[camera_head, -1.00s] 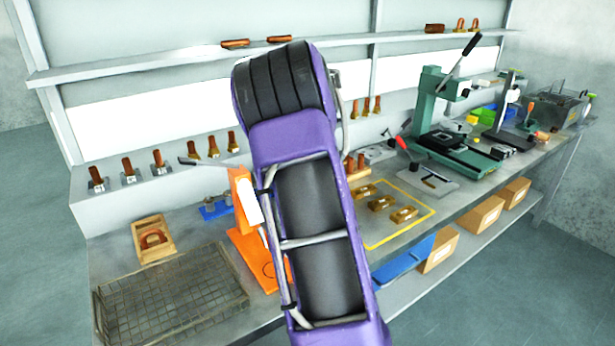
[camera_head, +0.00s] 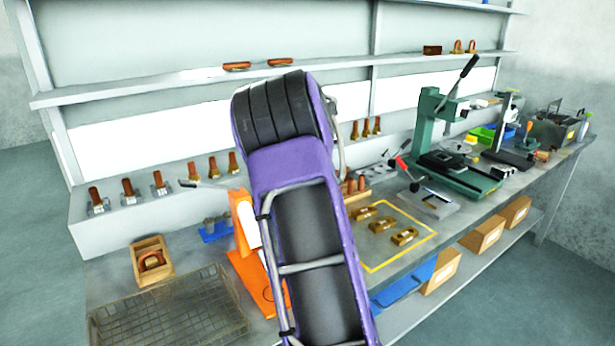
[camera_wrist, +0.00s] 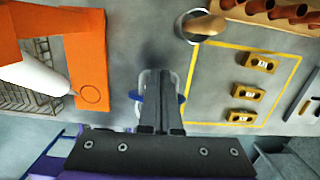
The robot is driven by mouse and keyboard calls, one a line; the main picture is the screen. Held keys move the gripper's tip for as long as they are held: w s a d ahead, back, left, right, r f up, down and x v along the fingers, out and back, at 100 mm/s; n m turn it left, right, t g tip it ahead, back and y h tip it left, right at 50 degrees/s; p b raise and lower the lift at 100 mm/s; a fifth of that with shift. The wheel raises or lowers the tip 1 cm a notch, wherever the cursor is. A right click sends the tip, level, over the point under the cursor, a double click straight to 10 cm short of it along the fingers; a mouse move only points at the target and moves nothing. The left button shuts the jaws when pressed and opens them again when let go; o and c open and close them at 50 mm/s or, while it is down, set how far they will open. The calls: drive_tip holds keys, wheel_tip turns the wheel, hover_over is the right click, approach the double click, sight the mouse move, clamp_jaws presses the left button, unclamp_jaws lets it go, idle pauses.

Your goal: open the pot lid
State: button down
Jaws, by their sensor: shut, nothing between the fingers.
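I cannot make out a lidded pot for certain in either view. My gripper (camera_wrist: 160,75) is shut and empty, pointing at the grey bench below and to the left of that thing. A pale outline with blue bits at both sides shows around the fingers; I cannot tell what it is. In the head view my purple arm hides the gripper and the bench behind it.
An orange stand (camera_head: 250,240) is left of my arm, with a wire basket (camera_head: 170,315) and a wooden box (camera_head: 152,260) farther left. Several brass parts (camera_head: 405,236) lie inside a yellow outline to the right. A green press (camera_head: 430,130) stands beyond.

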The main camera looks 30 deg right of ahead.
wheel_tip(320, 180, up, 17)
drive_tip(key=s, duration=0.2)
